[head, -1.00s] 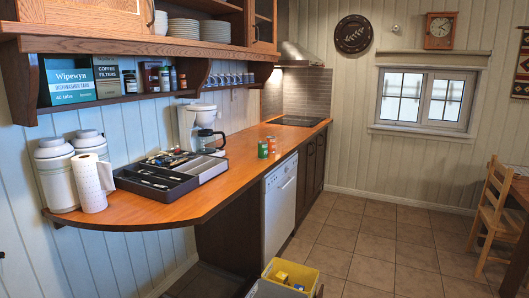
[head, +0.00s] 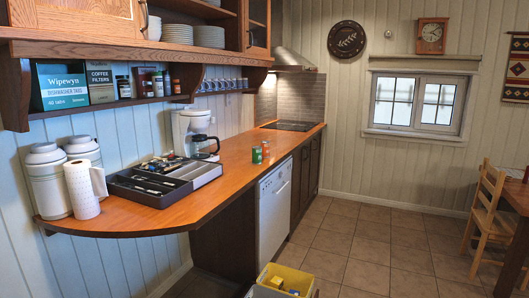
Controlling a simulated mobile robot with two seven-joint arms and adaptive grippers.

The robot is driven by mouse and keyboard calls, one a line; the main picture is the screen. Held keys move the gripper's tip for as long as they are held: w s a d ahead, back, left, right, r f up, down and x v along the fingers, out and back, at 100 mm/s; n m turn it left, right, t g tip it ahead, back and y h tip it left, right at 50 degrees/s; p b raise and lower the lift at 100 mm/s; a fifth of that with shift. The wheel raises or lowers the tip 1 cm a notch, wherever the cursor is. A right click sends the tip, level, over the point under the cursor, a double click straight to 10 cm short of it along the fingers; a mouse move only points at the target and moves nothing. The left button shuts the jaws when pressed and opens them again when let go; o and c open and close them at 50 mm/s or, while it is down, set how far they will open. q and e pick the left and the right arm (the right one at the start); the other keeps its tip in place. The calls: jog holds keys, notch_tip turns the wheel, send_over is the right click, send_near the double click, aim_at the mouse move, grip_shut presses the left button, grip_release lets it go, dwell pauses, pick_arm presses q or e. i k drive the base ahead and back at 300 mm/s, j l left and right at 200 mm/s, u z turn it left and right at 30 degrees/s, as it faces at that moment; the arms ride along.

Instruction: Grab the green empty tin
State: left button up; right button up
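A green tin (head: 257,156) stands upright on the wooden counter (head: 215,196), near its front edge above the dishwasher. An orange-red tin (head: 265,148) stands close behind it and slightly to the right. I cannot tell from this distance whether either tin is empty. Neither of my grippers shows in the head view.
A dark utensil tray (head: 148,190) and a coffee maker (head: 195,135) stand left of the tins. White canisters and a paper towel roll (head: 86,190) are at the counter's left end. A yellow bin (head: 284,279) is on the floor below. Open tiled floor lies right of the dishwasher (head: 274,208).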

aim_at(257, 158)
jog(key=i+l+z, duration=1.05)
jog(key=i, duration=0.2)
jog(key=i+z, duration=0.35)
jog(key=i+u, duration=0.2)
jog(key=i, duration=0.7)
jog(key=i+l+u, duration=0.15)
jog(key=i, duration=0.7)
jog(key=i+u, duration=0.25)
jog(key=i, duration=0.3)
jog(key=i+u, duration=0.2)
jog(key=i, duration=0.35)
jog(key=i+l+u, duration=0.25)
jog(key=i, duration=0.3)
jog(key=i+j+u, duration=0.15)
jog(key=i+u, duration=0.15)
jog(key=u, duration=0.2)
jog(key=i+u, duration=0.3)
jog(key=u, duration=0.15)
jog(key=i+l+u, duration=0.1)
jog(key=i+u, duration=0.25)
jog(key=u, duration=0.15)
jog(key=i+l+u, duration=0.2)
jog(key=u, duration=0.25)
jog(key=i+l, duration=0.05)
jog(key=i, duration=0.05)
